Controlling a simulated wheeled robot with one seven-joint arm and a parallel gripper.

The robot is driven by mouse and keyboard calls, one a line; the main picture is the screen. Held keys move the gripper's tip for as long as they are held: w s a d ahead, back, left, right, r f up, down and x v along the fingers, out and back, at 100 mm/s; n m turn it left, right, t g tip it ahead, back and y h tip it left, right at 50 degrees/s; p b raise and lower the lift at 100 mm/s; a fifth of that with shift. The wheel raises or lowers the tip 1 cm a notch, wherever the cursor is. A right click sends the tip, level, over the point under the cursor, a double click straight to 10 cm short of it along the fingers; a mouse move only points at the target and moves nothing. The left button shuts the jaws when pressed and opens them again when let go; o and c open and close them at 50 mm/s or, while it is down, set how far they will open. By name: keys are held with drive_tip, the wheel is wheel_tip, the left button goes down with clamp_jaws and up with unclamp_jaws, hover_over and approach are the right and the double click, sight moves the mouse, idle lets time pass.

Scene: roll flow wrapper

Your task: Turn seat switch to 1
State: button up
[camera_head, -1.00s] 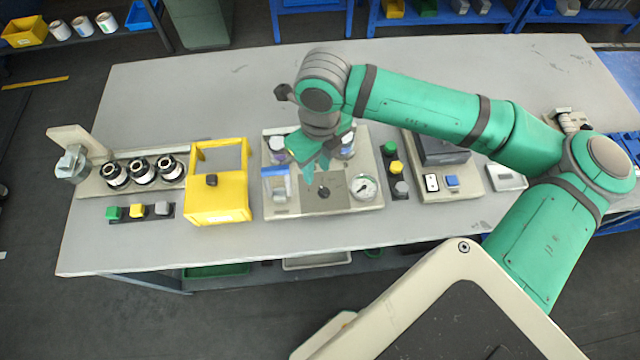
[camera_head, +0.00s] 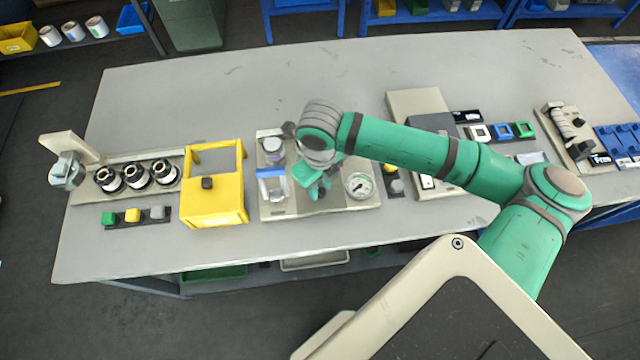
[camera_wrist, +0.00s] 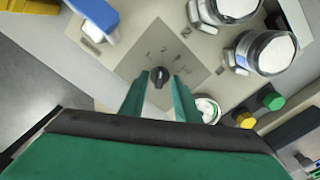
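The seat switch, a small black rotary knob (camera_wrist: 159,77), sits on a dark grey square plate (camera_wrist: 150,50) with faint printed marks around it. In the wrist view the knob's bar points roughly up the picture; I cannot read the marks surely. My gripper (camera_wrist: 157,86) is open, with one green finger on each side just short of the knob. I cannot tell whether the fingers touch it. In the head view my gripper (camera_head: 318,187) is over the beige panel (camera_head: 285,212) and hides the knob.
A round gauge (camera_head: 358,185) is close right of my gripper, and a blue-topped part (camera_head: 271,186) is close left. White-lidded jars (camera_wrist: 264,52) stand behind the plate. A yellow frame box (camera_head: 214,202) is further left. Coloured buttons (camera_wrist: 272,101) lie right of the gauge.

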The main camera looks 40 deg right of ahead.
clamp_jaws()
drive_tip(key=shift+n, duration=0.4)
drive_tip(key=n, duration=0.2)
drive_tip(key=shift+n, duration=2.1)
unclamp_jaws()
